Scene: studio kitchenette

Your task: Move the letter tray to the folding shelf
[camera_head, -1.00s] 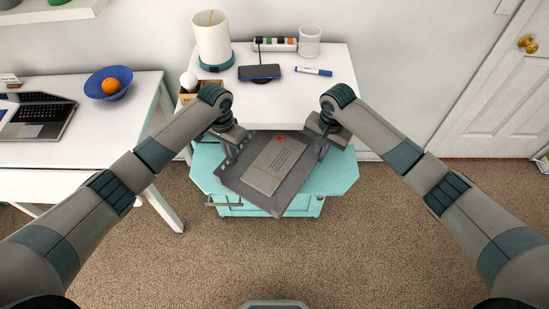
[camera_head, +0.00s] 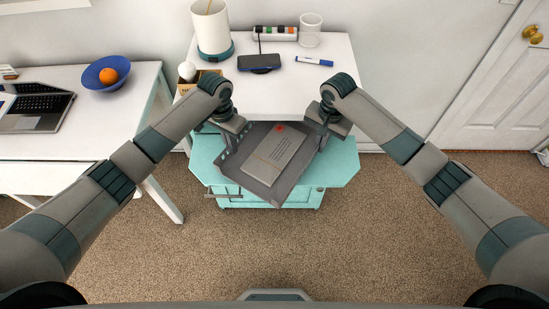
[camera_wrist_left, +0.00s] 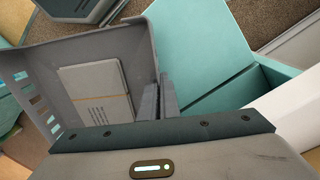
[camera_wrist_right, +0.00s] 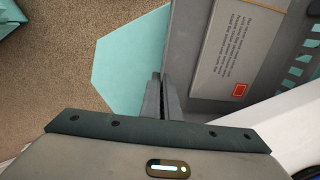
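The grey letter tray (camera_head: 228,172) hangs tilted between my two grippers in the head view, over a teal cabinet with flat side leaves (camera_head: 340,166). Pale envelopes with a red mark (camera_head: 272,157) lie inside it. My left gripper (camera_head: 229,147) is closed on the tray's left side; its fingers (camera_wrist_left: 157,100) meet the wall in the left wrist view. My right gripper (camera_head: 322,135) is closed on the opposite side, with fingers (camera_wrist_right: 163,98) at the wall in the right wrist view. The white surface (camera_head: 285,92) stands behind the tray; I cannot tell which piece is the folding shelf.
A white desk (camera_head: 90,147) with a laptop and blue bowl (camera_head: 102,75) is left. Carpet is clear in front.

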